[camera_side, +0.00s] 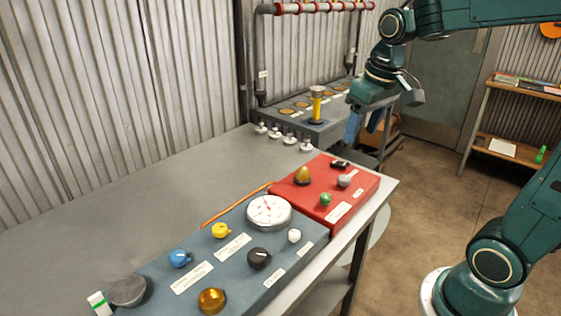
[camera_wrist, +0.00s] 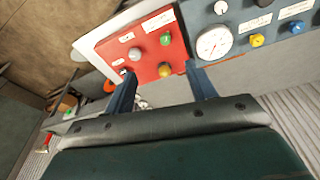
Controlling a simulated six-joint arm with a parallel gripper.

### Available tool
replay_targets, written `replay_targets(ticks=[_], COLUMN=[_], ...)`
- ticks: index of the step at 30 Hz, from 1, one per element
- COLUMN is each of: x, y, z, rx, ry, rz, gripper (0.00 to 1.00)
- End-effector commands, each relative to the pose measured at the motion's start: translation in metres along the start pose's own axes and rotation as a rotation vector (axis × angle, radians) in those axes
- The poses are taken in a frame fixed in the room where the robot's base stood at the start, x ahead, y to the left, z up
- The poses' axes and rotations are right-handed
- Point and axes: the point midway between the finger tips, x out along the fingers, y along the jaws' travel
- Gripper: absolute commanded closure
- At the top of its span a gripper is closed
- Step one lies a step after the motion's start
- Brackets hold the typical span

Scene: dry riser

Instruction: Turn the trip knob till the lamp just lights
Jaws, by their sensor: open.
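A blue-grey panel (camera_side: 190,255) carries a black pointer knob (camera_side: 259,258), a white knob (camera_side: 294,236), a yellow knob (camera_side: 221,230), a blue knob (camera_side: 180,259), a round white gauge (camera_side: 269,211) and an amber lamp (camera_side: 212,300). A red panel (camera_side: 358,194) beside it carries an amber dome (camera_side: 303,175), a green knob (camera_side: 326,200) and a grey knob (camera_side: 344,181). The labels are too small to read, so I cannot tell which is the trip knob or whether either lamp is lit. My gripper (camera_side: 365,125) is open and empty, above and behind the red panel (camera_wrist: 110,44).
A grey pipe stand (camera_side: 330,130) with a yellow-handled part (camera_side: 316,103) and several white valves stands behind. A grey disc (camera_side: 127,291) and a green-white block (camera_side: 98,303) are at the front left.

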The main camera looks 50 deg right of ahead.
Motion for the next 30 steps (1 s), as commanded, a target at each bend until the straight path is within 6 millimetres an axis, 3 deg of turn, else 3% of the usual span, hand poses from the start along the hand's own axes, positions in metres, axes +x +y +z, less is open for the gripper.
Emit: replay_targets(ticks=[6,15,22,30], x=[0.026,0.068,0.089,0.092], y=[0.028,0.07,0.089,0.092], z=[-0.035,-0.07,-0.081,-0.083], rx=[0.06,0.134,0.165,0.169], ry=[-0.083,-0.182,-0.222,-0.227], rz=[0.009,0.011,0.009,0.009], gripper=[0.44,0.44,0.44,0.44])
